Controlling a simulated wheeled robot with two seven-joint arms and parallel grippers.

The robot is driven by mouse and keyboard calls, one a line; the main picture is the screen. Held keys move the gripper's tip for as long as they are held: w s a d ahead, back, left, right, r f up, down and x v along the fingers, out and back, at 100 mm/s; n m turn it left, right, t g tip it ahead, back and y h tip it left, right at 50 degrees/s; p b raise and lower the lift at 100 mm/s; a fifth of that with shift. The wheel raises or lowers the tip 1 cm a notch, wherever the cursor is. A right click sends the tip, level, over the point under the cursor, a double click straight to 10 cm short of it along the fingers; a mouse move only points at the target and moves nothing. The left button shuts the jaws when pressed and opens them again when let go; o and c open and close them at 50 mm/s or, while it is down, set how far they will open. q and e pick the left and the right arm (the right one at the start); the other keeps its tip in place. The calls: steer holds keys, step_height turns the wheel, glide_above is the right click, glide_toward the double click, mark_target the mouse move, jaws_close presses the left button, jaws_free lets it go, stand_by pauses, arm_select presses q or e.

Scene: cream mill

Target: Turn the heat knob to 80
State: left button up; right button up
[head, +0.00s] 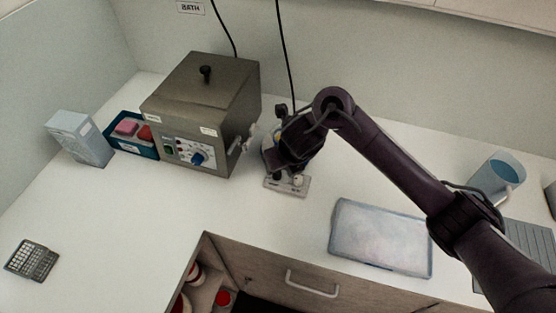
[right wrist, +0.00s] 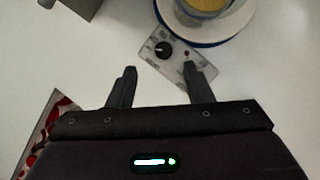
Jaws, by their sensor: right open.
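A small hotplate-like device has a light grey control panel (head: 287,184), which also shows in the right wrist view (right wrist: 147,48). In the right wrist view a round black knob (right wrist: 163,49) sits on it, with a small reddish dot beside it. I cannot read any scale there. A vessel with yellowish contents (right wrist: 205,5) stands on the device's round plate (right wrist: 232,30). My right gripper (right wrist: 159,72) is open and empty, its fingertips apart just short of the panel. In the head view, my right arm hides much of the device. My left gripper is not in view.
A metal bath (head: 200,95) with a blue knob (head: 198,158) stands left of the device. A blue tray (head: 133,151), a pale carton (head: 80,138) and a dark keypad-like object (head: 32,260) lie farther left. A flat clear-lidded box (head: 380,237) and a mug (head: 497,178) are right.

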mark_target(278, 174)
steer(key=b+x, duration=0.3)
steer(key=shift+s+d+f, duration=0.1)
steer(key=shift+d+f, duration=0.1)
steer(key=shift+f, duration=0.15)
steer(key=b+x, duration=0.1)
steer(key=x, duration=0.2)
steer(key=shift+r+b, duration=0.1)
steer(key=shift+b, duration=0.3)
steer(key=shift+w+a+f, duration=0.1)
steer(key=shift+w+f, duration=0.3)
steer(key=shift+f, duration=0.05)
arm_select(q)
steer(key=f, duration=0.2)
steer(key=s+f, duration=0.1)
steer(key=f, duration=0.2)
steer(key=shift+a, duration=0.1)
arm_select(e)
steer(key=c, duration=1)
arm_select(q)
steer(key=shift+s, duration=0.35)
